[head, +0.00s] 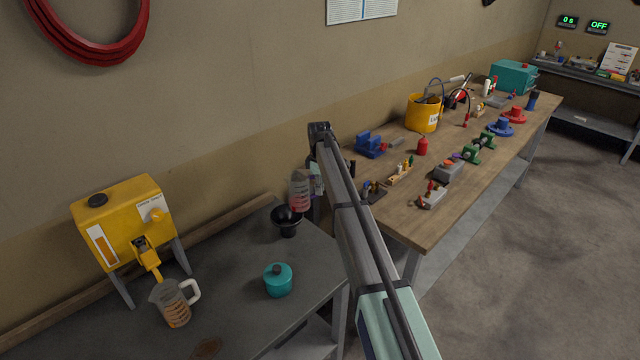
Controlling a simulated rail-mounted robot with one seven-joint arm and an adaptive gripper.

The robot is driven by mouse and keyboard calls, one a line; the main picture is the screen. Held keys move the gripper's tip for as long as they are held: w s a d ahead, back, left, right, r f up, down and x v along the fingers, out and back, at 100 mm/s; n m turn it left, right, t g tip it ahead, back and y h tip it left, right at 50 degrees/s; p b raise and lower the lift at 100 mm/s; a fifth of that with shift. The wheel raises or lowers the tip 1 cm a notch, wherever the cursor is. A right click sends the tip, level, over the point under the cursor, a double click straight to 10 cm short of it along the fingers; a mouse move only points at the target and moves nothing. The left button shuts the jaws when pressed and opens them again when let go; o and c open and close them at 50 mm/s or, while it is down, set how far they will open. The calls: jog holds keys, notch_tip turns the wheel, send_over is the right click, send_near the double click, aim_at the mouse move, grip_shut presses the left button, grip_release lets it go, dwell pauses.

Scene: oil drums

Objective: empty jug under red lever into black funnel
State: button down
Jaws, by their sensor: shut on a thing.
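A clear jug with red on its side (299,191) is at the back of the grey bench, just behind and above the black funnel (287,221). It looks roughly upright. My gripper (315,181) is at its right side, mostly hidden behind my own arm, and is shut on this jug. The funnel's wide mouth faces up. A second clear jug (172,304) with a white handle and amber contents stands under the spout of the yellow dispenser (122,222). I cannot make out a red lever.
A teal lidded pot (278,280) stands on the grey bench (235,262) in front of the funnel. A dark stain marks the front. A wooden workbench (405,232) with a yellow bucket (423,113) and several tools lies to the right.

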aim_at(295, 176)
jog(key=shift+w+d+r+t+h+b, duration=0.1)
jog(key=shift+r+t+h+b, duration=0.55)
jog(key=shift+h, duration=0.85)
jog(key=shift+d+r+t+h+b, duration=0.1)
jog(key=shift+r+t+h+b, duration=0.45)
jog(key=shift+h, duration=0.95)
jog(key=shift+w+d+r+t+h+b, duration=0.1)
jog(key=shift+r+t+h+b, duration=0.35)
jog(key=shift+r+h, duration=0.8)
jog(key=shift+s+a+f+h+b, duration=0.1)
jog(key=shift+a+f+h+b, duration=0.1)
jog(key=shift+h+b, duration=0.45)
